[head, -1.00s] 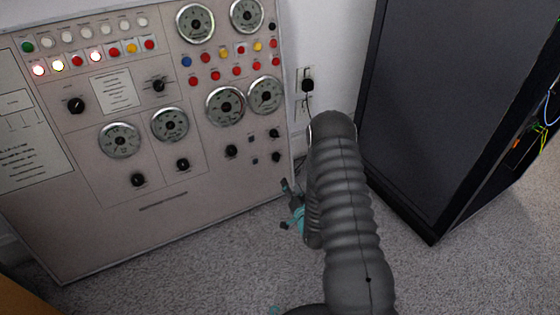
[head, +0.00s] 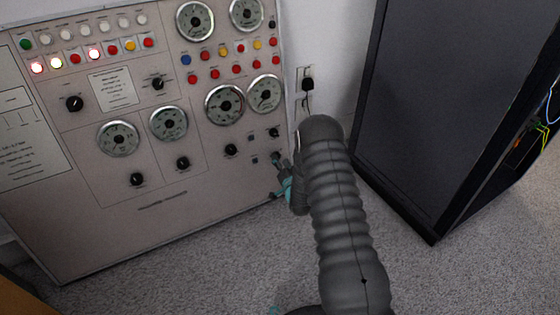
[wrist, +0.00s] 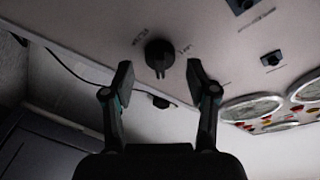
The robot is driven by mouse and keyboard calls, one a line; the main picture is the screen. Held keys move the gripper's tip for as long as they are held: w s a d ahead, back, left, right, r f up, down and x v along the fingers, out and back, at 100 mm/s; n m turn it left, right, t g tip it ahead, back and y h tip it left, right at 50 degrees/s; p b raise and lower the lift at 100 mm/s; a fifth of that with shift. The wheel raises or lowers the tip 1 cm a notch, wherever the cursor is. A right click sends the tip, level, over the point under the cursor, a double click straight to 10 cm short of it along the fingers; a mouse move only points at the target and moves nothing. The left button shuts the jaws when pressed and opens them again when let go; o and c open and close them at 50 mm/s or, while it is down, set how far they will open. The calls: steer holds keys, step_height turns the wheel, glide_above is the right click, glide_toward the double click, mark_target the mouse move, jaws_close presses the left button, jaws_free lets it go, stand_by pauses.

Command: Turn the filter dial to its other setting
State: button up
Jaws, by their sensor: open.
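In the wrist view a round black dial (wrist: 158,53) with a raised grip sits on the pale panel, with small lettering beside it that I cannot read. Its grip points down in that picture. My gripper (wrist: 159,70) is open, one finger to each side of the dial. The fingertips look apart from it, and nothing is held. In the head view my gripper (head: 281,166) is at the panel's lower right edge, by a small black dial (head: 276,156) that it partly covers.
The control panel (head: 150,205) carries gauges, lamps and other knobs. Two small square switches (wrist: 271,58) (wrist: 240,5) lie right of the dial in the wrist view. A wall outlet with a plug (head: 307,84) and a tall black cabinet (head: 440,100) stand to the right. Carpet (head: 200,260) is clear in front.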

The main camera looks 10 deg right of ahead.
steer(key=shift+w+a, duration=0.1)
steer(key=shift+w, duration=0.4)
jaws_close()
steer(key=shift+n, duration=0.4)
steer(key=n+y, duration=0.2)
steer(key=n, duration=0.5)
steer(key=n+g+y, duration=0.1)
steer(key=n+y, duration=0.1)
steer(key=n, duration=0.5)
steer(key=n+g+y, duration=0.1)
steer(key=n+y, duration=0.1)
steer(key=n, duration=0.4)
steer(key=shift+n+y, duration=0.3)
steer(key=shift+n, duration=0.4)
